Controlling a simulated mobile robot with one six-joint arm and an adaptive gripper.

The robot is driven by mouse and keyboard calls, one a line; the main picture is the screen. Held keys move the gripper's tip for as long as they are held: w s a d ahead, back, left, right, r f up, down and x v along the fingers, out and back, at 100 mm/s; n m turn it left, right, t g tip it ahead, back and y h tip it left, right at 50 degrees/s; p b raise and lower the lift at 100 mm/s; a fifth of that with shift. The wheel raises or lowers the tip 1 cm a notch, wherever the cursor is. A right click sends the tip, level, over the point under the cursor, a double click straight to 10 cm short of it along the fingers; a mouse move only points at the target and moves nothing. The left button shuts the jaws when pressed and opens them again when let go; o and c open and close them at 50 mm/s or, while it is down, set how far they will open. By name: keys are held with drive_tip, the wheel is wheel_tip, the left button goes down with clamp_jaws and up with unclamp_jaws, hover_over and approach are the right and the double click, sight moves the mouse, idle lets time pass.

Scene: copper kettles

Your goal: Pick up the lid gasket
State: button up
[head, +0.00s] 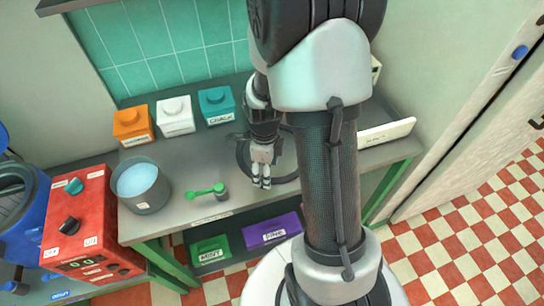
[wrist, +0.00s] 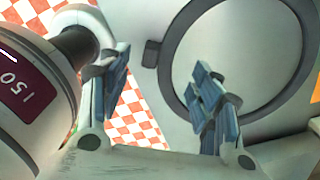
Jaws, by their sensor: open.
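The lid gasket looks to be the dark grey ring (head: 243,160) lying flat on the grey bench, partly hidden behind my arm in the head view. In the wrist view the ring (wrist: 164,62) is at the upper right, with a small dark tab (wrist: 152,52) on its left side. My gripper (head: 262,184) is open and empty over the ring's near-left part. In the wrist view my gripper (wrist: 161,70) has its fingers well apart, the right finger overlapping the ring in the picture and the tab between the fingers. The height of the fingertips above the bench cannot be told.
A green scoop (head: 205,191) and a grey pot (head: 143,187) with pale blue contents stand left of the ring. Orange (head: 133,126), white (head: 175,117) and teal (head: 216,105) containers line the back. A red box (head: 88,222) stands left. A white panel (head: 387,132) is right.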

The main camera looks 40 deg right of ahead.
drive_tip(key=f, duration=0.1)
drive_tip(key=f+b, duration=0.1)
drive_tip(key=f, duration=0.1)
drive_tip(key=f+b, duration=0.1)
drive_tip(key=shift+w+a+f, duration=0.15)
drive_tip(key=shift+a+f, duration=0.1)
drive_tip(key=shift+f, duration=0.15)
drive_tip(key=shift+c, duration=0.3)
drive_tip(key=c, duration=1.2)
